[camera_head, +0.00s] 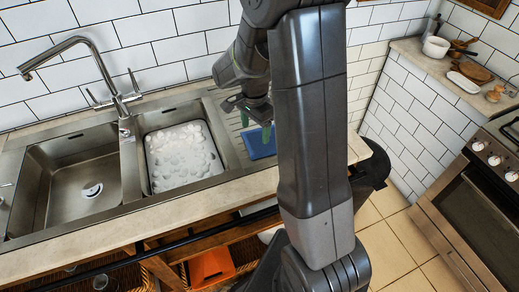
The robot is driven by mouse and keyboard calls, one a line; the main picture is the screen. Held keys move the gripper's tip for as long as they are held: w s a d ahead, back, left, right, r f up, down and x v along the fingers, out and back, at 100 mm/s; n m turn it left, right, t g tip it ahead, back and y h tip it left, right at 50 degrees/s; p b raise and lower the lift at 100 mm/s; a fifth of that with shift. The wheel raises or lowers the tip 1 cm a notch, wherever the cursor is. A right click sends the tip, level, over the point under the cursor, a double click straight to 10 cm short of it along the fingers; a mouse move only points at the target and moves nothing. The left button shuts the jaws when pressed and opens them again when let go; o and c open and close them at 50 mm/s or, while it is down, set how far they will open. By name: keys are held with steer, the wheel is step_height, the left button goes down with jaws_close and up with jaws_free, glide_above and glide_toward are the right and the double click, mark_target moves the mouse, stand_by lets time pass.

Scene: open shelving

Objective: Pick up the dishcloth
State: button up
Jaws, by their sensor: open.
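A blue folded dishcloth (259,143) lies flat on the ribbed steel drainboard, to the right of the sinks. My arm hides its right part. My gripper (255,128) points down above the dishcloth, with its green-tipped fingers apart. It looks empty. One fingertip overlaps the cloth in the picture, and I cannot tell whether it touches.
The right sink basin (185,155) holds white foam, and the left basin (75,180) is empty. A tall faucet (118,100) stands behind them. Tiled walls close off the back. An orange container (210,266) sits below the counter. A stove (470,210) stands at right.

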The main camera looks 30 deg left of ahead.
mark_target(256, 156)
step_height(256, 156, down, 9)
steer(key=b, duration=0.6)
steer(key=shift+f, duration=0.2)
steer(key=shift+f+b, duration=0.15)
steer(key=shift+b, duration=0.2)
steer(key=shift+f, duration=0.15)
jaws_close()
step_height(256, 156, up, 12)
steer(key=p, duration=0.8)
